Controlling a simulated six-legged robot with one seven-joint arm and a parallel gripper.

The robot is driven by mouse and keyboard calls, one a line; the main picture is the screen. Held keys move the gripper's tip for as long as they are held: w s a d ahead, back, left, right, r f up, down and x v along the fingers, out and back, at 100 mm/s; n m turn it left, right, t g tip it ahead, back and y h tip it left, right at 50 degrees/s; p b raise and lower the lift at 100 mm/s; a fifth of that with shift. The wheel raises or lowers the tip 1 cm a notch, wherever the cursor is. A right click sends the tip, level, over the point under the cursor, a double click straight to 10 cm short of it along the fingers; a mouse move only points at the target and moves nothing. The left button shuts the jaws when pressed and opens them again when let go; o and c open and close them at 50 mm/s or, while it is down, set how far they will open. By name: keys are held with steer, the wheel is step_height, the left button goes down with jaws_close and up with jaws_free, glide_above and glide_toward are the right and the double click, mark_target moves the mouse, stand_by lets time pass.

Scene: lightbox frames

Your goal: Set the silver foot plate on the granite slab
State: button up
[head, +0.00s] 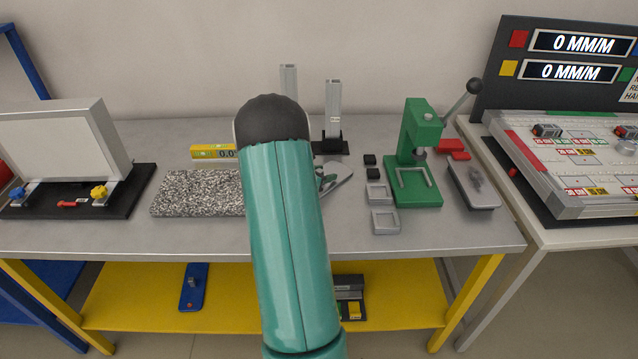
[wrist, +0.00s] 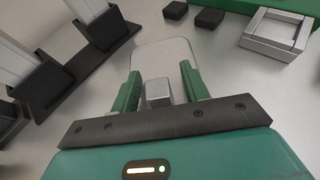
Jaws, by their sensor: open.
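The silver foot plate (wrist: 168,52), a flat plate with a small upright block (wrist: 158,92) on it, lies on the bench in the wrist view. My gripper (wrist: 161,74) is open, with its green fingers on either side of the block; I cannot tell whether they touch it. In the head view the plate (head: 343,175) shows just right of my arm, which hides part of it and most of the gripper. The speckled granite slab (head: 197,192) lies flat on the bench, left of my arm; its right end is hidden.
Two grey posts in black bases (head: 334,115) stand behind the plate. Black blocks (head: 370,160), square silver frames (head: 385,221) and a green press (head: 416,160) stand to the right. A yellow level (head: 212,151) lies behind the slab. The slab's visible top is clear.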

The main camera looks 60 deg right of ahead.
jaws_close()
steer(key=shift+r, duration=0.1)
